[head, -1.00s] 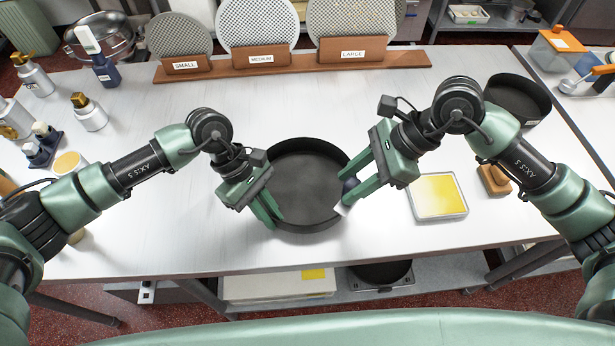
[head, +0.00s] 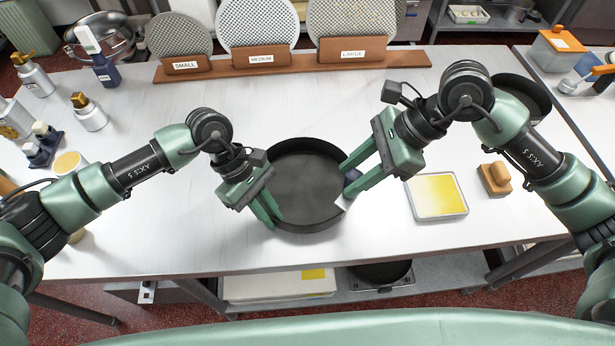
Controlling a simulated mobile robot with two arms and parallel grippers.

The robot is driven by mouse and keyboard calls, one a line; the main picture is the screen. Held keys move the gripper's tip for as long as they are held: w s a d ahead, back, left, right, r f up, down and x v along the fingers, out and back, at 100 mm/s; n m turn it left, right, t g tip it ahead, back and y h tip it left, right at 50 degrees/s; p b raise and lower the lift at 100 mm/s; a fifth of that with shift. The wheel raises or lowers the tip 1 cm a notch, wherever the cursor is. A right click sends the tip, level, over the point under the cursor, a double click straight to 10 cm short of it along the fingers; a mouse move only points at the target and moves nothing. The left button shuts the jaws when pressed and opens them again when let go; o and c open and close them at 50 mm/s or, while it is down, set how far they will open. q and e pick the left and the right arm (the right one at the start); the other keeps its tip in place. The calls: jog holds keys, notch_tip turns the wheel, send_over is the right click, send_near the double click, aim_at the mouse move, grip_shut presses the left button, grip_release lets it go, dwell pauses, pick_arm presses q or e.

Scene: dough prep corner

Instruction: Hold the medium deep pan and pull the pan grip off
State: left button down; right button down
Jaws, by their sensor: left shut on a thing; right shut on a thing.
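The medium deep pan (head: 308,180) is a dark round pan standing upright on the white worktop in the middle of the head view. My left gripper (head: 272,211) is shut on the pan's left front rim. The pan grip (head: 351,179), a small dark blue and pale piece, is at the pan's right rim. My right gripper (head: 346,185) is shut on the pan grip, and its fingers hide part of it. I cannot tell whether the grip still touches the rim.
A tray with a yellow pad (head: 437,195) and a wooden-handled block (head: 494,179) lie right of the pan. Another dark pan (head: 522,94) stands behind my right arm. A wooden rack (head: 290,66) with round screens lines the back. The worktop behind the pan is clear.

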jog(key=shift+r, duration=2.5)
pick_arm(q)
grip_release()
jog(key=v, duration=1.2)
